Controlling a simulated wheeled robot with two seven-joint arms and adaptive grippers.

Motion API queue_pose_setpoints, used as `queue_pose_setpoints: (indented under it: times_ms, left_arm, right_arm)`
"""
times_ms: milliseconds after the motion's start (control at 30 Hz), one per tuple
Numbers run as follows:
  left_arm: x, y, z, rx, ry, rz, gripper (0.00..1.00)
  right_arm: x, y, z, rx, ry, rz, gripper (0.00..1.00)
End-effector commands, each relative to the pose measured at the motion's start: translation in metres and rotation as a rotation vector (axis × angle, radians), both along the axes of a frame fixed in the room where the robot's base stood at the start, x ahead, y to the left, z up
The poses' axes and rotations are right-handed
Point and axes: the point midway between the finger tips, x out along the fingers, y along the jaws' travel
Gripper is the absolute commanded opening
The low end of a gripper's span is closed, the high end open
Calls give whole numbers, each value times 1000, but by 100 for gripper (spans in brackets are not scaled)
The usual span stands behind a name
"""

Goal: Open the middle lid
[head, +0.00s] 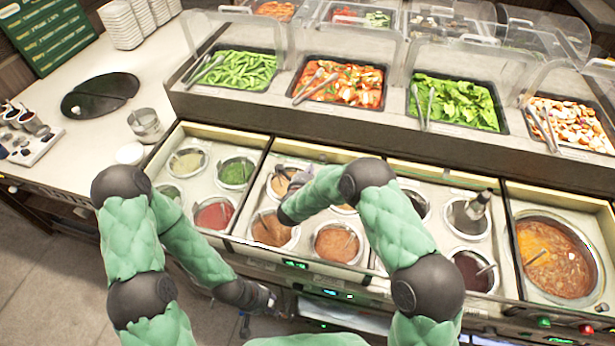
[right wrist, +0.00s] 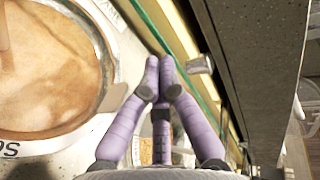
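The sauce counter has several sections of round wells, each with a pale strip along its back edge. The middle section (head: 322,152) has brown and orange sauces showing; I cannot make out a distinct lid over it. My right gripper (right wrist: 160,65) has its purple fingertips together with nothing between them, beside a green-edged strip and a small grey piece (right wrist: 201,65). A well of brown sauce (right wrist: 45,65) lies to its left. In the head view my right arm hides most of this gripper and part of the section. My left gripper (head: 262,299) hangs low at the counter front; its fingers are unclear.
Behind the wells a raised grey ledge carries food trays with tongs under clear guards. A soup well (head: 553,258) is at the right. A ladle handle (head: 478,203) sticks up from a right-hand well. A metal cup (head: 146,124) and white bowl (head: 130,153) stand on the left counter.

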Motion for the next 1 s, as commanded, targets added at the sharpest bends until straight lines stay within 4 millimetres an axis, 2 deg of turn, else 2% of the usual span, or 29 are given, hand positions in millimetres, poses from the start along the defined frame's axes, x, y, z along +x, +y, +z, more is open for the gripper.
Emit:
queue_pose_setpoints:
  times_ms: [367, 467, 700, 1000]
  left_arm:
    - [0, 0, -1, 0, 0, 0, 40]
    - [0, 0, -5, 0, 0, 0, 40]
    - [0, 0, -21, 0, 0, 0, 40]
    - [0, 0, -20, 0, 0, 0, 40]
  right_arm:
    - [2, -1, 0, 0, 0, 0, 0]
    - [9, -3, -2, 0, 0, -2, 0]
    - [43, -14, -4, 1, 1, -2, 0]
    - [46, -15, 0, -1, 0, 0, 0]
